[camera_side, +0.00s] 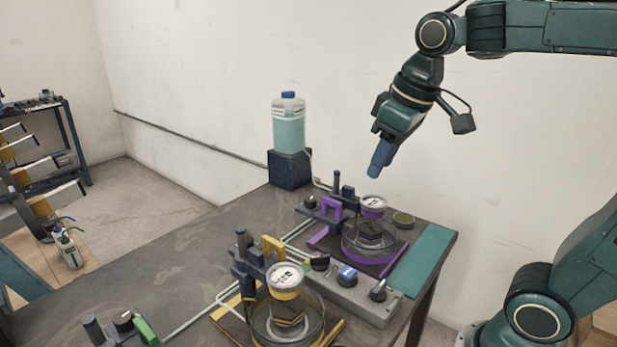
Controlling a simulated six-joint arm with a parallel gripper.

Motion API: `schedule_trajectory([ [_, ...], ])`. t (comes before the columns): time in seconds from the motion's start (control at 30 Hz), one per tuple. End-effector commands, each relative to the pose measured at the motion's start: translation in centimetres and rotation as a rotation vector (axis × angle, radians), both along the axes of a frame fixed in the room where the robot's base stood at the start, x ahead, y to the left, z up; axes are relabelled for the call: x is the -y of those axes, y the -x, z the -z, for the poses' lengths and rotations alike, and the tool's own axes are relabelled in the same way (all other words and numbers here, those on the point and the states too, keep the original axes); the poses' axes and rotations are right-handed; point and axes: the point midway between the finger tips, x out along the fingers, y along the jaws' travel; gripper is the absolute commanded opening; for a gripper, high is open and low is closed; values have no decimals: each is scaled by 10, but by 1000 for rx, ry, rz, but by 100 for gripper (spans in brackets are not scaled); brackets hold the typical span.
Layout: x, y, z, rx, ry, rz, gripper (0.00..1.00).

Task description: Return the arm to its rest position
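My gripper (380,160) hangs in the air at the upper right of the side view, above the far right part of the dark table (180,260). Its blue fingertips point down and to the left. They sit above and apart from the purple lever frame (331,208). The fingers overlap from this side, so I cannot tell whether they are open or shut. I see nothing held in them. The yellow lever frame (272,247) stands nearer the camera. A green lever (146,331) shows at the bottom left, cut off by the picture edge.
A bottle of pale green liquid (288,122) stands on a dark block (289,169) at the table's back. A grey control box (360,296) with knobs lies between the frames. A teal strip (424,260) marks the right edge. The air around my gripper is clear.

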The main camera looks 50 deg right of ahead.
Motion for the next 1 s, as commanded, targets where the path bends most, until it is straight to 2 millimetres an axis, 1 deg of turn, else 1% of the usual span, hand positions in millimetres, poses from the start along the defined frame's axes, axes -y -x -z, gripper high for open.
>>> schedule_trajectory([
  [0.03,-3,12,3,18,-3,4,35],
  [0.1,-5,26,9,41,-8,14,35],
  [0.3,-12,64,29,105,-28,42,35],
  [0.4,-14,79,40,131,-37,52,35],
  [0.5,-15,89,49,149,-45,62,35],
  [0.7,-17,98,57,165,-51,70,35],
  [1.0,-17,98,57,165,-51,70,35],
])
